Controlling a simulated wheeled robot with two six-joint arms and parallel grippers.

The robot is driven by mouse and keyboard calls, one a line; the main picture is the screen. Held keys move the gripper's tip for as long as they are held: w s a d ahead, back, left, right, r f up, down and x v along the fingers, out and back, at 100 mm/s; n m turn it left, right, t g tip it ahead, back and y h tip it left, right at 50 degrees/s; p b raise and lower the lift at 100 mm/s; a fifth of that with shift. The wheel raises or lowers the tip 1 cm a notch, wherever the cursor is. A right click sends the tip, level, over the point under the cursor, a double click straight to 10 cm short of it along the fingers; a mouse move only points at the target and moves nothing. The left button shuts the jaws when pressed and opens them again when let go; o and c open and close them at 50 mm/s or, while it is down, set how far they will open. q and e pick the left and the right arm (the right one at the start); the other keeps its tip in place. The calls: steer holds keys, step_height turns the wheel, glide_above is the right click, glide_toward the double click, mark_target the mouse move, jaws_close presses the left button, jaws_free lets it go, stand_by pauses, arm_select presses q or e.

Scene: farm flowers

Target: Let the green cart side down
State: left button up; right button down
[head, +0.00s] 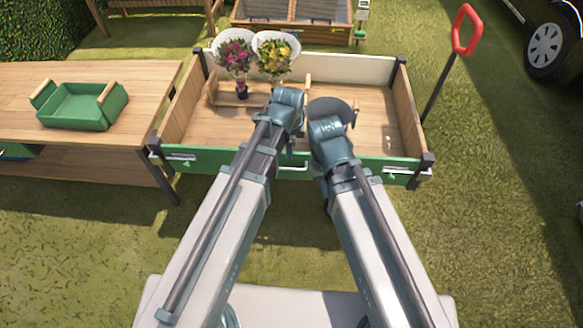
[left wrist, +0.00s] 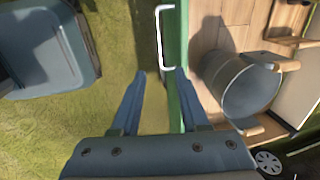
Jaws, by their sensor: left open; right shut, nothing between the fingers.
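The green cart side (head: 270,160) is the front panel of the wooden cart. It stands upright, with a pale handle (head: 293,172) at its middle and pale latches near its left (head: 182,157) and right (head: 401,175) ends. In the left wrist view the panel (left wrist: 184,40) shows nearly edge-on, with the handle (left wrist: 161,38) beside it. My left gripper (left wrist: 160,75) is open, its fingers spread around the panel's line; contact cannot be told. My right gripper (head: 324,190) is shut and empty in front of the panel, mostly hidden by its own arm.
In the cart stand wrapped bouquets (head: 235,52) and a grey bucket (left wrist: 240,85) between wooden handles. A table (head: 50,78) with a green tray (head: 80,106) stands left. A red-handled pole (head: 464,32) rises at the right. Grass (head: 490,230) in front is clear.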

mark_target(291, 169)
arm_select(q)
steer(key=f+b, duration=0.4)
steer(key=w+f+b, duration=0.1)
steer(key=f+b, duration=0.3)
steer(key=w+f+b, duration=0.1)
steer(key=f+b, duration=0.4)
steer(key=shift+w+f, duration=0.1)
steer(key=shift+w, duration=0.15)
steer(key=shift+c, duration=0.3)
jaws_close()
stand_by(0.8)
